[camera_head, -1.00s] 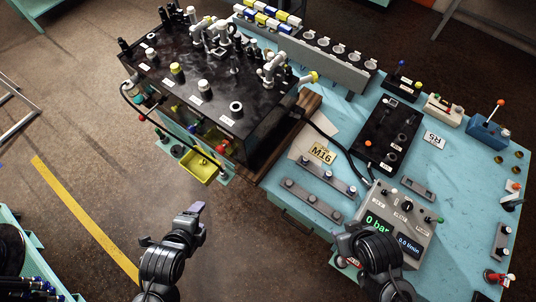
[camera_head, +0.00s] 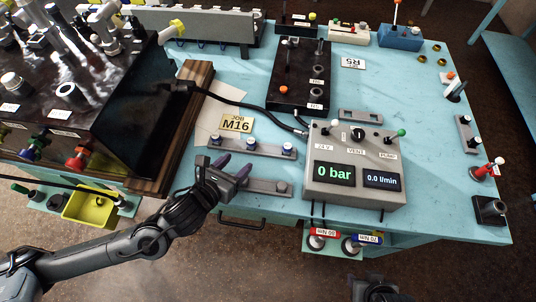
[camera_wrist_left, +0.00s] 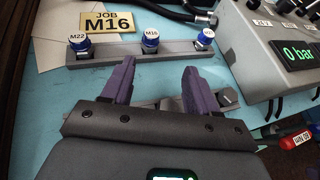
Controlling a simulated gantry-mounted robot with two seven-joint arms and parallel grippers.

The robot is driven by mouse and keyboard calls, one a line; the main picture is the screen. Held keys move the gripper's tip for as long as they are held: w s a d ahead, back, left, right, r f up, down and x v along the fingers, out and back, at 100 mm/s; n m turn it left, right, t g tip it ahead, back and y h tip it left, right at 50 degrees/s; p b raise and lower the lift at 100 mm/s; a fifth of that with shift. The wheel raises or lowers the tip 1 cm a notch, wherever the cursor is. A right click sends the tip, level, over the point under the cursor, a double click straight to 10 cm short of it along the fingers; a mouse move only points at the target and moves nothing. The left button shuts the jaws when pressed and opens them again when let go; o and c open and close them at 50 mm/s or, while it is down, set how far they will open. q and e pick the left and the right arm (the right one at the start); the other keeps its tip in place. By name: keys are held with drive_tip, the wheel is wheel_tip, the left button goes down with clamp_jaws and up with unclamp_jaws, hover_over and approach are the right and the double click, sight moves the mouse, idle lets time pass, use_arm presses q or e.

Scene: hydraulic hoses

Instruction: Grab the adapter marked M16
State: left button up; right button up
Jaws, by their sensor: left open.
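The M16 adapter (camera_wrist_left: 151,38) has a white cap marked M16 and a blue ring. It stands upright in the middle of a grey rail (camera_wrist_left: 118,53), between the M22 adapter (camera_wrist_left: 79,40) and a third adapter (camera_wrist_left: 206,37) whose mark is hard to read. In the head view the M16 adapter (camera_head: 247,144) is also the middle one. My left gripper (camera_head: 234,166) is open and empty, just in front of the rail; in the wrist view its two purple fingers (camera_wrist_left: 158,68) point toward the M16 adapter, apart from it. My right gripper (camera_head: 375,288) shows only partly at the bottom edge.
A yellow JOB M16 card (camera_head: 237,122) lies behind the rail. A grey control box (camera_head: 356,168) reading 0 bar stands to the right. A second grey rail (camera_head: 268,187) lies under the left gripper. A black hose (camera_head: 245,103) runs behind. The dark manifold block (camera_head: 125,120) stands left.

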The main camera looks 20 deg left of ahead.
sight(250, 142)
use_arm(q)
drive_tip(key=shift+w+a+f+t+b, duration=0.3)
drive_tip(key=shift+w+a+b, duration=0.1)
drive_tip(key=shift+w+b, duration=0.2)
drive_tip(key=x, duration=0.4)
drive_tip(key=shift+w+r, duration=0.2)
drive_tip(key=shift+x, duration=3.3)
drive_tip(key=shift+a, duration=0.2)
use_arm(e)
drive_tip(key=shift+f, duration=0.9)
use_arm(q)
clamp_jaws()
drive_tip(key=shift+r, duration=0.1)
use_arm(e)
drive_tip(key=shift+d, duration=0.1)
